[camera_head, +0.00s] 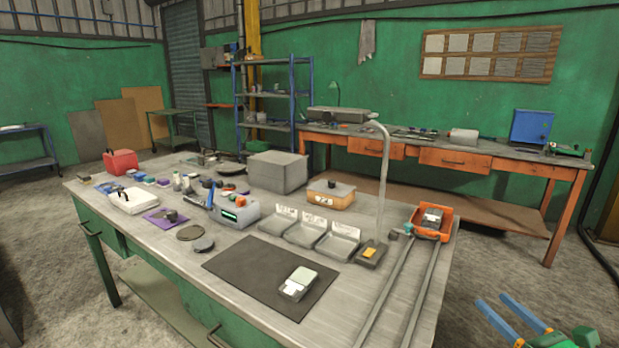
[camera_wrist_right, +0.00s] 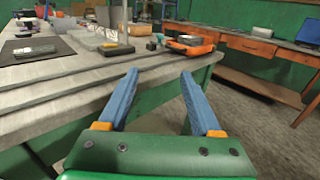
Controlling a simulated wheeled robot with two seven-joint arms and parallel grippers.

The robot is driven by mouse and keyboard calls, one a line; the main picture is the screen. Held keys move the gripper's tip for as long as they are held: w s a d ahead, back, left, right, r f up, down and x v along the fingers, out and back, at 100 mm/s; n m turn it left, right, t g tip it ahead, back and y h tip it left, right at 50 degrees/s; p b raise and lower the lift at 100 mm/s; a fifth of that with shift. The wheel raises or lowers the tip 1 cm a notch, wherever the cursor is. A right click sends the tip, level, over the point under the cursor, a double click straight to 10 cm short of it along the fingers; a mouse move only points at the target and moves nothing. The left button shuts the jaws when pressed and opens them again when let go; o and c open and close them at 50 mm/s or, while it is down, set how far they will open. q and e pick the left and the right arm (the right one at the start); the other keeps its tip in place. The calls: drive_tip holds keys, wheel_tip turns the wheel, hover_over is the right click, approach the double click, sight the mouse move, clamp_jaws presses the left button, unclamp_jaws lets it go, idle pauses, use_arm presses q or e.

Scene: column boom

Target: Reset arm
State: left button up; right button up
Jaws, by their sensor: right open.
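My right gripper (camera_head: 512,319) shows at the lower right of the head view, over the floor and apart from the table. Its two blue fingers stand apart with nothing between them. In the right wrist view the gripper (camera_wrist_right: 158,90) is open and empty, facing the table's edge. My left gripper is not in either view. The long workbench (camera_head: 160,222) with a grey top and green sides stands in front of me, left of the right gripper.
On the workbench lie a dark mat (camera_head: 240,268) with a pale boxy device (camera_head: 298,284), an orange bin (camera_head: 432,218), grey trays (camera_head: 303,232), two rails (camera_head: 400,285) and a bent grey post (camera_head: 383,180). An orange-drawer bench (camera_head: 510,170) stands behind. Floor at right is clear.

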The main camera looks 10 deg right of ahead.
drive_tip(key=s+a+f+n+g+h+p, duration=0.1)
drive_tip(key=s+a+f+n+g, duration=0.2)
drive_tip(key=f, duration=0.7)
drive_tip(key=s+a+f+n+g, duration=0.1)
drive_tip(key=s+f+n+g, duration=0.3)
drive_tip(key=f, duration=0.5)
drive_tip(key=s+a+f+n+g+h+p, duration=0.1)
drive_tip(key=s+a+f+n+g, duration=0.25)
drive_tip(key=f, duration=0.65)
use_arm(q)
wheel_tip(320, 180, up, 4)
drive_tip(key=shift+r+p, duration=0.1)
drive_tip(key=shift+p, duration=0.95)
use_arm(e)
drive_tip(key=s+a+f+n+g, duration=0.2)
drive_tip(key=s+a+f+n, duration=0.2)
drive_tip(key=s+n, duration=0.5)
drive_tip(key=s+a+f+n+g, duration=0.2)
drive_tip(key=s+a+f+n, duration=0.2)
drive_tip(key=s+a+n, duration=0.3)
drive_tip(key=s+a+f+n+g, duration=0.2)
drive_tip(key=s+a+f+n, duration=0.2)
drive_tip(key=s+n, duration=0.6)
drive_tip(key=shift+s+a+f+n, duration=0.35)
drive_tip(key=shift+s+a, duration=0.05)
drive_tip(key=shift+a, duration=0.65)
drive_tip(key=shift+g, duration=0.25)
